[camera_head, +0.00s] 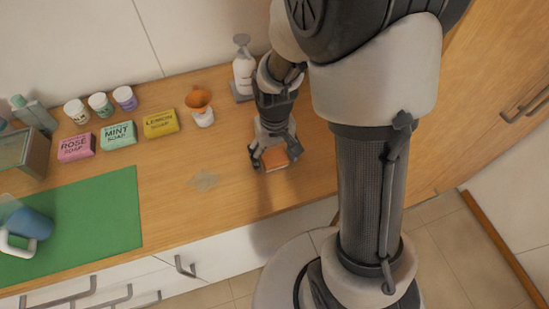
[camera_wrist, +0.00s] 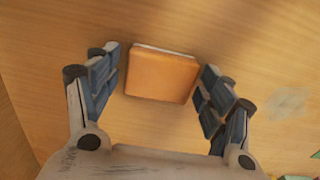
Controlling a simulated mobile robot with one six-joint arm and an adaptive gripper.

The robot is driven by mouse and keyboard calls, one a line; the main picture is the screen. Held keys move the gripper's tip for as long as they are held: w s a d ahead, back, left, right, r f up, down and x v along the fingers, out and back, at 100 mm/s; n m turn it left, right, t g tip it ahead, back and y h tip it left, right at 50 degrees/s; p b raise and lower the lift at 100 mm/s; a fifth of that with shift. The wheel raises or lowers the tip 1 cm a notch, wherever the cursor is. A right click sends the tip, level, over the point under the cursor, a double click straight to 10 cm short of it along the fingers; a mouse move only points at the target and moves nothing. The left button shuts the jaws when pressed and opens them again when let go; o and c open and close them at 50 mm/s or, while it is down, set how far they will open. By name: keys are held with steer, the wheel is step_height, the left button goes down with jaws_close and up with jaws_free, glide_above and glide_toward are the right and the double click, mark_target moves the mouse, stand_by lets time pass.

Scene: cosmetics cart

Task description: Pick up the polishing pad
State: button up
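The polishing pad looks like an orange block with a pale layer on its far edge; in the wrist view the pad (camera_wrist: 161,77) lies on the wooden counter, between and slightly ahead of my fingers. My gripper (camera_wrist: 160,92) is open, with one finger on each side of the pad and a visible gap on both sides. In the head view my gripper (camera_head: 274,160) points down over the pad (camera_head: 275,159), hiding part of it. I cannot tell the exact height of the fingertips above the counter.
Rose soap (camera_head: 76,148), mint soap (camera_head: 118,135) and lemon soap (camera_head: 161,123) stand to the left. A green mat (camera_head: 100,215) holds a blue mug (camera_head: 30,224). A greyish smudge (camera_head: 204,180) marks the counter.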

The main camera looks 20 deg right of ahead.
mark_target(274, 156)
steer(key=c, duration=0.8)
steer(key=shift+r, duration=0.15)
steer(key=shift+c, duration=0.2)
step_height(274, 156, up, 20)
steer(key=p, duration=0.7)
steer(key=o, duration=0.5)
steer(key=c, duration=0.4)
steer(key=shift+f, duration=0.25)
